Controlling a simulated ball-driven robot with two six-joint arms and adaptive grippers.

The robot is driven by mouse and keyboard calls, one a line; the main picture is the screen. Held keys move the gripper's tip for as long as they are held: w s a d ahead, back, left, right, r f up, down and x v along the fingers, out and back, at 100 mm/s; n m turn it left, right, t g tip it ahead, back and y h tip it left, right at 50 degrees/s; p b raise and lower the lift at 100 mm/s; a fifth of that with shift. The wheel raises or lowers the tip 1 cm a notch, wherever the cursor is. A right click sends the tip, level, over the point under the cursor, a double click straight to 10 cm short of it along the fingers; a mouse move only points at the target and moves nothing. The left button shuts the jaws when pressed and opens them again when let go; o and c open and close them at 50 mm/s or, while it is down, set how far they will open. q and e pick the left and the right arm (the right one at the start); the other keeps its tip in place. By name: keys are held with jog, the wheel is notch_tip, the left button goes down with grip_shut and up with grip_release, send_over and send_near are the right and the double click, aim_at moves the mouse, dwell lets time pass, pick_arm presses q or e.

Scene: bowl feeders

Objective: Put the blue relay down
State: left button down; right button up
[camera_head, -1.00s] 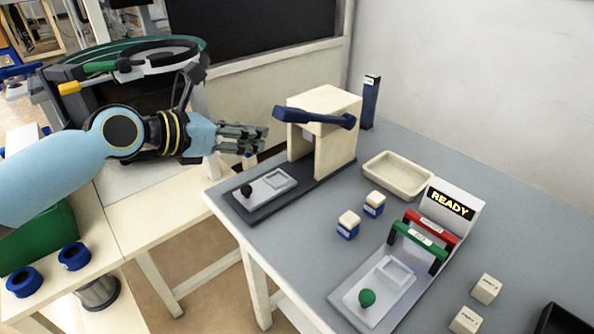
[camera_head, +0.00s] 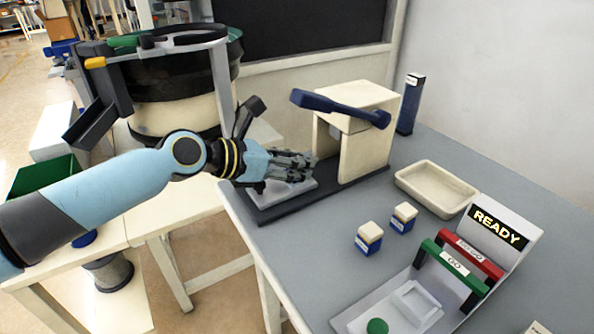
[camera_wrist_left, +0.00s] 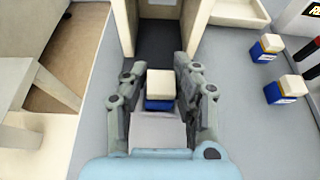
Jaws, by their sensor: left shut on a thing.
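A relay with a cream top and blue lower body (camera_wrist_left: 159,88) sits between the fingers of my left gripper (camera_wrist_left: 160,92) in the left wrist view. In the head view my left gripper (camera_head: 302,166) is over the light plate (camera_head: 290,192) on the dark base of the cream press (camera_head: 362,140). The gripper is shut on the relay, and its fingers hide the relay in the head view. I cannot tell whether the relay touches the plate. My right gripper is not in view.
Two more blue relays with cream tops (camera_head: 369,239) (camera_head: 403,217) stand on the grey table. A cream tray (camera_head: 436,203) lies behind them. A READY sign (camera_head: 497,228) and a green-handled fixture (camera_head: 452,268) are at right. The press's blue lever (camera_head: 340,108) is above and right of my gripper.

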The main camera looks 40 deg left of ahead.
pick_arm(q)
jog(key=shift+f, duration=0.1)
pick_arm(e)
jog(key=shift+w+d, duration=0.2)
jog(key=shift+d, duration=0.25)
pick_arm(q)
jog(key=c, duration=1)
grip_release()
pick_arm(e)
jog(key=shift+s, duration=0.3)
